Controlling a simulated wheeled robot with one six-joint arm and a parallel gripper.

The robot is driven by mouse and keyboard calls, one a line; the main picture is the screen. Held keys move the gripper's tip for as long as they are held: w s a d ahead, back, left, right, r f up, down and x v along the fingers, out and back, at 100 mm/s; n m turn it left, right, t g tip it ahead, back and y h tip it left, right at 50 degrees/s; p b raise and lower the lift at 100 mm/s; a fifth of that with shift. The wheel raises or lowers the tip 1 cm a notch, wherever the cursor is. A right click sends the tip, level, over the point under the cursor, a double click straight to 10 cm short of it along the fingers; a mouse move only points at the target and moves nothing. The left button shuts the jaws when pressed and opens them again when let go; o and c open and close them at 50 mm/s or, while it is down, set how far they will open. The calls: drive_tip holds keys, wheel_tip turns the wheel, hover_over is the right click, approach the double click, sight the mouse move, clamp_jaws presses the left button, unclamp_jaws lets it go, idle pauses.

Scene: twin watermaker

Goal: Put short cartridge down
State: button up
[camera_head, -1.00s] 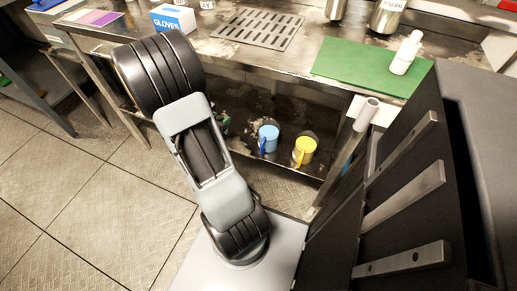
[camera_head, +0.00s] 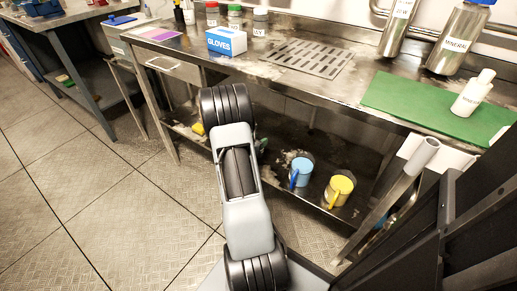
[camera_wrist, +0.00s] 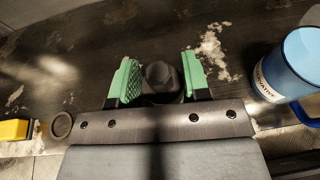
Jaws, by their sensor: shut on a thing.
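My gripper (camera_wrist: 159,82) shows in the wrist view with its two green-padded fingers on either side of a dark, round-topped piece (camera_wrist: 161,76), which I take to be the short cartridge. The fingers are shut on it, and it is seen from above. It is over the dark, stained lower shelf (camera_wrist: 225,25); I cannot tell whether its bottom touches the shelf. In the head view my arm hides most of the gripper and the cartridge, low in front of the steel bench.
A blue mug (camera_wrist: 292,68) stands close on the right; it also shows in the head view (camera_head: 301,171) beside a yellow mug (camera_head: 340,189). A yellow thing (camera_wrist: 14,130) lies at left. Above are the bench top, a gloves box (camera_head: 226,42) and a green mat (camera_head: 415,100).

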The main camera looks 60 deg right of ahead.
drive_tip(key=shift+w+d+f, duration=0.1)
drive_tip(key=shift+d+f, duration=0.1)
drive_tip(key=shift+f, duration=0.1)
drive_tip(key=shift+w+d+f+b, duration=0.1)
drive_tip(key=shift+f+b, duration=0.4)
drive_tip(key=shift+f, duration=0.4)
drive_tip(key=shift+w+d+f+b, duration=0.1)
drive_tip(key=shift+f+b, duration=0.4)
drive_tip(key=shift+f, duration=0.35)
drive_tip(key=shift+f, duration=0.15)
drive_tip(key=o, duration=1)
drive_tip(key=shift+r, duration=0.3)
drive_tip(key=p+v, duration=0.3)
drive_tip(key=v, duration=0.9)
